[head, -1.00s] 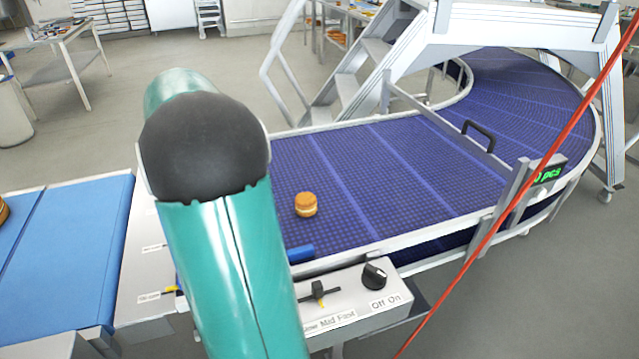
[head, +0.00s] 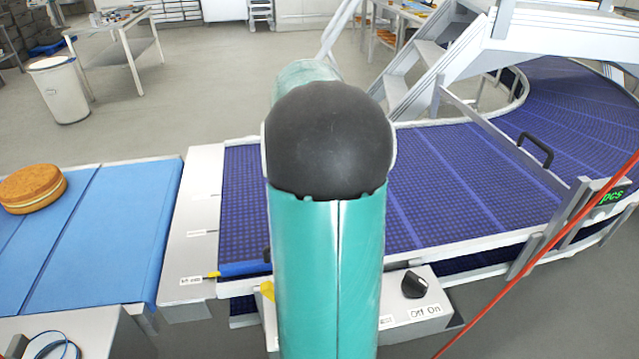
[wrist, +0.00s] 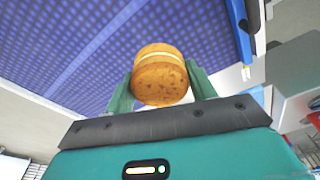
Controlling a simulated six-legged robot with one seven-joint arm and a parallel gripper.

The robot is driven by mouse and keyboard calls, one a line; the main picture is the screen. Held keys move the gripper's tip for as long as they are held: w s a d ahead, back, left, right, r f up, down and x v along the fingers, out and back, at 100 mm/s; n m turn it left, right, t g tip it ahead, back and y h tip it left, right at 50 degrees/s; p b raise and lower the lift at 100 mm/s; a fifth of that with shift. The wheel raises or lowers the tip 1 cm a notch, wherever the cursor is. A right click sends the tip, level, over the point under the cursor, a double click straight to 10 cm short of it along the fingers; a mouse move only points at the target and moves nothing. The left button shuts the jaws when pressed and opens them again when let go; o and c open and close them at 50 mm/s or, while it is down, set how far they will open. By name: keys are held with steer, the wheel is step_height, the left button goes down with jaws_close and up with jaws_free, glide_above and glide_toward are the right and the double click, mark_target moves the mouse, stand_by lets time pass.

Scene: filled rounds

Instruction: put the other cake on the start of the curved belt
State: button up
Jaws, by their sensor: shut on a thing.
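My gripper (wrist: 161,88) is shut on a round, golden cake (wrist: 160,76) with a pale filling band, held between its two green fingers in the wrist view. Behind it is the purple-blue curved belt (wrist: 80,68). In the head view my arm hides the gripper and the held cake. The curved belt (head: 440,190) runs from a pale plate at its left end to a bend at upper right. Another layered cake (head: 33,189) lies on the flat light-blue belt (head: 120,225) at left. No cake shows on the visible part of the curved belt.
A control box (head: 425,300) with a knob stands at the belt's near edge. White stairs (head: 425,75) rise behind. A red cable (head: 560,235) slants at right.

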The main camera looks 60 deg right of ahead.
steer(key=w+d+f, duration=0.3)
steer(key=d+f, duration=0.1)
steer(key=w+d+f, duration=0.4)
steer(key=shift+w+d+f, duration=0.15)
steer(key=shift+w+d, duration=0.1)
steer(key=shift+d, duration=0.05)
steer(key=shift+w+d+f, duration=0.25)
steer(key=shift+d+f, duration=0.05)
steer(key=shift+f, duration=1.65)
steer(key=shift+f, duration=0.2)
steer(key=o, duration=0.6)
steer(key=shift+o, duration=0.4)
steer(key=shift+r, duration=0.1)
